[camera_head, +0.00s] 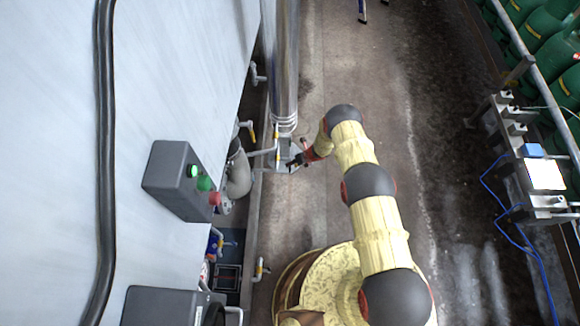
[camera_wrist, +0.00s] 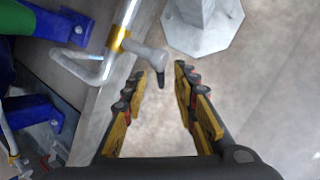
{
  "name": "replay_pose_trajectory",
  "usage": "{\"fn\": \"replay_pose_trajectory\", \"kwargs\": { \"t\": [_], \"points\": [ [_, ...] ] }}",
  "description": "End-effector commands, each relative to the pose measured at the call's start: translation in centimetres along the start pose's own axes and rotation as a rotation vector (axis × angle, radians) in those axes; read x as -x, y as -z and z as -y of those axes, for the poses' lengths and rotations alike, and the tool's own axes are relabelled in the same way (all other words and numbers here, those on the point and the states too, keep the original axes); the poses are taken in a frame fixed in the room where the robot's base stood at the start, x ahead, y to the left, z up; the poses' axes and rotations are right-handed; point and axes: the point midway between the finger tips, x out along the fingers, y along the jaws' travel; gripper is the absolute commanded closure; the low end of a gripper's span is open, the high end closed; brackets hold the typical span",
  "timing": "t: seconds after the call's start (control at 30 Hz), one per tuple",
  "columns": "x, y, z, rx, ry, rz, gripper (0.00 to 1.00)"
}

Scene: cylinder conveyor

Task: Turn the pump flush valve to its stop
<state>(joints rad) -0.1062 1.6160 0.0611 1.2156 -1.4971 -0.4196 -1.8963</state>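In the wrist view, a pale pipe valve (camera_wrist: 119,38) with a yellow band has a grey lever (camera_wrist: 148,58) with a dark tip; it looks like the valve of the task. My gripper (camera_wrist: 159,73) is open, with its black and yellow fingers apart. The lever's end appears between the fingertips, nearer the left one; I cannot tell whether they touch or are at the same depth. In the head view, my gripper (camera_head: 296,163) is at the foot of the shiny column, beside a thin pale pipe (camera_head: 262,152). The lever is too small to make out there.
A shiny vertical column (camera_head: 281,60) stands close by; its octagonal base (camera_wrist: 203,38) shows beyond the fingers. Blue brackets (camera_wrist: 58,27) lie left in the wrist view. The floor (camera_head: 350,60) behind is mostly clear.

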Motion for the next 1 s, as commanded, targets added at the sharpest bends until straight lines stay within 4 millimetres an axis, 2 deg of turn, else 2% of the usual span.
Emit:
{"fn": "replay_pose_trajectory", "kwargs": {
  "t": [0.03,0.2,0.6,1.0],
  "points": [
    [-1.2,0.2,0.1,0.002,0.0,-0.001,0.71],
    [-3.1,0.1,0.1,-0.001,0.001,0.0,0.71],
    [-3.7,0.0,0.0,-0.002,0.002,0.0,0.71],
    [-3.7,0.0,0.1,-0.002,0.002,0.0,0.94]
  ]
}}
